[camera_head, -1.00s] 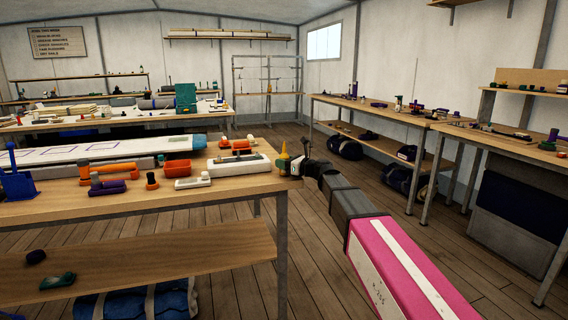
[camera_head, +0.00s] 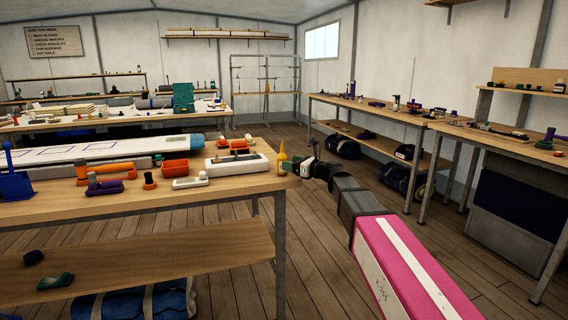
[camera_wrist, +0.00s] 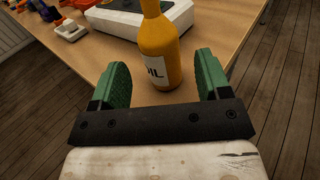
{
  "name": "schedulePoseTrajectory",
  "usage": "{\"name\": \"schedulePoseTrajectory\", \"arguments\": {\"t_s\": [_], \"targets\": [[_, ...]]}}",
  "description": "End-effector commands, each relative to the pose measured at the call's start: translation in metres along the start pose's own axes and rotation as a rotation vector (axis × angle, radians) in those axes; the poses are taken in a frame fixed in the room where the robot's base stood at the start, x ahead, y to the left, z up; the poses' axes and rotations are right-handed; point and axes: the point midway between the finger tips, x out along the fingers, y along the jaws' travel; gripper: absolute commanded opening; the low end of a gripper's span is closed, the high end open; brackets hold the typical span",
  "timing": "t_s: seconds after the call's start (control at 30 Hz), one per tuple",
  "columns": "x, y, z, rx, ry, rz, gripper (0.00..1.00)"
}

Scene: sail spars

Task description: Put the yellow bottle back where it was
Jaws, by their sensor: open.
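The yellow bottle (camera_wrist: 160,45), with a white label ending in "IL", stands upright near the corner of the wooden table (camera_wrist: 226,40) in the wrist view. In the head view the yellow bottle (camera_head: 282,157) is small, at the table's right end. My gripper (camera_wrist: 158,82) is open, with its green fingers on either side of the bottle's lower part and gaps visible beside it. In the head view my gripper (camera_head: 296,167) is at the table's right edge, and its fingers are too small to make out.
A white tray-like block (camera_head: 237,164) stands just left of the bottle. Open floor (camera_head: 330,240) lies right of the table, and another workbench (camera_head: 385,115) stands along the right wall.

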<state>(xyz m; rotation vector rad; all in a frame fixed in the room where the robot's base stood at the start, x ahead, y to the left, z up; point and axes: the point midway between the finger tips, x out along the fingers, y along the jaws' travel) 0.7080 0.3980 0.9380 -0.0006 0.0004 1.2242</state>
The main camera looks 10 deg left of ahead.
Motion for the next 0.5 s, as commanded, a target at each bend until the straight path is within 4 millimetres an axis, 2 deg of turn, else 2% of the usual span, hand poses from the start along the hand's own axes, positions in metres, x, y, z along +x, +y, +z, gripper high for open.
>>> {"name": "schedulePoseTrajectory", "arguments": {"t_s": [0.03, 0.2, 0.33, 0.5], "targets": [[-0.014, 0.002, 0.0, 0.0, 0.0, -0.002, 0.7], [-0.045, 0.002, 0.0, 0.0, 0.0, -0.001, 0.7], [-0.06, 0.001, 0.0, 0.0, 0.0, -0.001, 0.7], [-0.07, 0.0, 0.0, 0.0, 0.0, 0.001, 0.7]]}}
